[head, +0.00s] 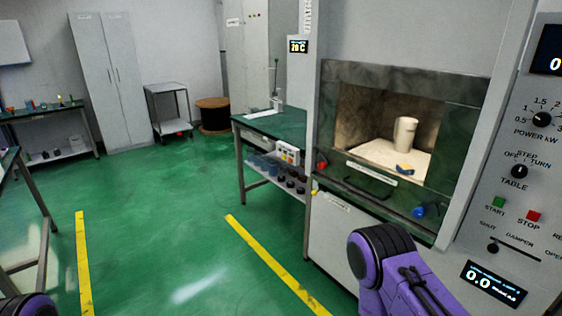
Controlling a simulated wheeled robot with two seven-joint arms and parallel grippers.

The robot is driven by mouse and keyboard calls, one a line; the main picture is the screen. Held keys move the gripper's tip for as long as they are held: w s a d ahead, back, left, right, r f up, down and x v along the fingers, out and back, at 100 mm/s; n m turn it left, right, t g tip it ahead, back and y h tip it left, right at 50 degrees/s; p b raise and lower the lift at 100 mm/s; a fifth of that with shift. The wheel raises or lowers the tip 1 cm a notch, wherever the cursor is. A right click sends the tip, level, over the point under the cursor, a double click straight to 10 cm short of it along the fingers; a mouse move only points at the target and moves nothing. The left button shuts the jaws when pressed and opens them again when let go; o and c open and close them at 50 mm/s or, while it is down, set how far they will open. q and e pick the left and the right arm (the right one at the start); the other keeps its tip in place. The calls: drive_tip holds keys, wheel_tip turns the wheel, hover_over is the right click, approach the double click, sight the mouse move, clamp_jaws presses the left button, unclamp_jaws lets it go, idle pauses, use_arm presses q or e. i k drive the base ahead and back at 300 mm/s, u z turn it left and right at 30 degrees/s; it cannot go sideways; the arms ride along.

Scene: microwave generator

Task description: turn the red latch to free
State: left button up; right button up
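A small red latch (322,161) sits at the left edge of the microwave generator's opening, low beside the frame. It is too small for me to tell which way it is turned. The microwave chamber (354,112) stands open at the front. A blue knob-like part (418,211) is at the lower right of the opening, and a small yellow part (314,188) is below the red latch. Neither gripper is in view. A purple link of my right arm shows low in front of the machine, apart from the latch; a bit of my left arm shows at the bottom left corner.
A control panel (515,165) with knobs and buttons is at right. A green-topped bench (290,124) adjoins the machine at left. The green floor ahead is clear.

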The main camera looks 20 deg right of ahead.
sight(322, 163)
drive_tip(key=u, duration=0.05)
drive_tip(key=i, duration=0.85)
drive_tip(key=z, duration=1.1)
drive_tip(key=i, duration=0.5)
drive_tip(key=z, duration=0.55)
